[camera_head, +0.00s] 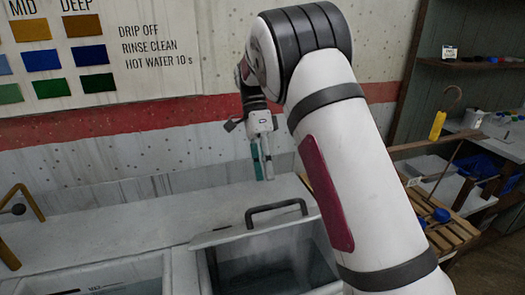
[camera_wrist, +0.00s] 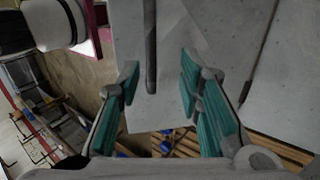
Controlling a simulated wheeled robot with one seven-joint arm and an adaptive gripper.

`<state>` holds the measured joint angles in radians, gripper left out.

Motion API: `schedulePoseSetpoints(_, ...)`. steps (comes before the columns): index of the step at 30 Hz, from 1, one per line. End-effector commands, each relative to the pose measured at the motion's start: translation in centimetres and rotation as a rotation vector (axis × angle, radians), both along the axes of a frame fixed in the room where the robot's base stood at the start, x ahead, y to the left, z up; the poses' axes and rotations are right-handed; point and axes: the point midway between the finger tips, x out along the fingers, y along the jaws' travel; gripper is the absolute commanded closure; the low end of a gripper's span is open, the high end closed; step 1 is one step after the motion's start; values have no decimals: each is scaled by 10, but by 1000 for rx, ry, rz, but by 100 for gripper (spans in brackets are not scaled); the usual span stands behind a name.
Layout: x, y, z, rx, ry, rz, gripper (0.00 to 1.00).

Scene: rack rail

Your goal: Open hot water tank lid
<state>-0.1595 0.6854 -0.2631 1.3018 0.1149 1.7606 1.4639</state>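The hot water tank (camera_head: 205,275) stands at the bottom middle of the head view, with a dark interior showing. A pale grey lid strip (camera_head: 225,236) with a dark bar handle (camera_head: 277,212) lies along its back edge. I cannot tell how far the lid is raised or shifted. My gripper (camera_head: 263,170) points down above and behind the handle, apart from it in the head view. In the wrist view its teal-padded fingers (camera_wrist: 165,95) are spread with nothing held. The dark handle (camera_wrist: 150,50) shows between and beyond them, over a grey surface.
A second basin (camera_head: 95,285) stands to the left, with a brass-coloured bent bar (camera_head: 22,215) beside it. A wall with a colour chart (camera_head: 60,60) rises behind the counter (camera_head: 130,215). A wooden slatted rack (camera_head: 450,225) with blue items lies right of my arm.

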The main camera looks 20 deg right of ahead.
Motion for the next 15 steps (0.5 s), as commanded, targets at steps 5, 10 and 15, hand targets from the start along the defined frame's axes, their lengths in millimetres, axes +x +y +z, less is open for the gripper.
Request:
schedulePoseSetpoints(5,18,-1,24,-1,-2,-1,67)
schedulePoseSetpoints(10,27,0,39,-1,-1,-1,67)
schedulePoseSetpoints(15,31,0,45,0,1,0,67)
